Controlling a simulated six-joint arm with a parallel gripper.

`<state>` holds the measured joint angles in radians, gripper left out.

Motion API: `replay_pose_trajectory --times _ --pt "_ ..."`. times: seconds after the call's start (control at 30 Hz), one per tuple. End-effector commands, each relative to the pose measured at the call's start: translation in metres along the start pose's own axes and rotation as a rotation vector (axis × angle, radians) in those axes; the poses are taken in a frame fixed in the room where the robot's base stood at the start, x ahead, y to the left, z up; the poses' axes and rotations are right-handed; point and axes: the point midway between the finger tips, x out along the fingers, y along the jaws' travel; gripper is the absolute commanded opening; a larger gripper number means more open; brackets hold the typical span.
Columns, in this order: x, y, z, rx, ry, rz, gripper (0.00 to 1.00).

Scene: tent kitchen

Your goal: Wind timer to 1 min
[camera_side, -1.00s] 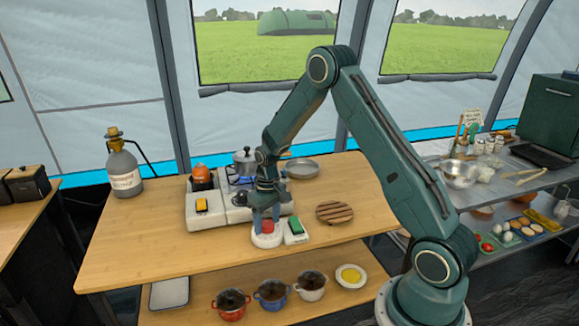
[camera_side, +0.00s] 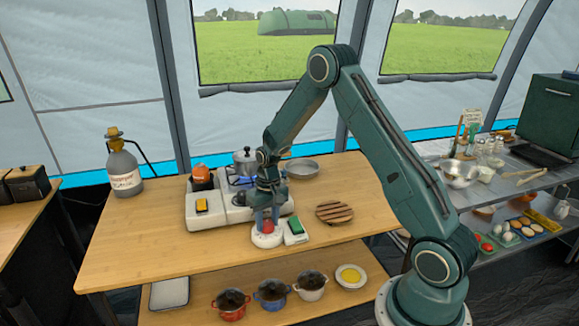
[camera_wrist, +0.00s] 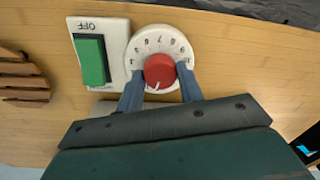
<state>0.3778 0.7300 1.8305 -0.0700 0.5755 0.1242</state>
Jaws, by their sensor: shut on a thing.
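The timer is a round white dial (camera_wrist: 143,38) with numbers around its rim and a red knob (camera_wrist: 159,68) in its centre. A pale mark on the knob points towards the gripper side in the wrist view; the number it lines up with is hard to read. In the side view the timer (camera_side: 263,241) sits near the front edge of the wooden table. My gripper (camera_side: 268,222) points down over it. Its two blue fingers (camera_wrist: 160,80) are shut on the red knob, one on each side. The fingers and palm cover part of the dial's near rim.
A white box with a green switch (camera_wrist: 92,60), marked OFF, stands right beside the timer. A white stove (camera_side: 205,221) with a pot (camera_side: 245,162) over a blue flame is behind. A striped round wooden board (camera_side: 335,212) lies to the right.

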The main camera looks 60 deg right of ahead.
Motion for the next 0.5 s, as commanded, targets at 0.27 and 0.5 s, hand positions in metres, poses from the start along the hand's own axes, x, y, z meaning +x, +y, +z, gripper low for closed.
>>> replay_pose_trajectory --times 0.27,0.5 --pt "0.0001 0.0000 0.0002 0.172 0.011 -0.001 0.14" --pt "0.0001 0.0000 0.0002 0.207 0.014 -0.001 0.14"
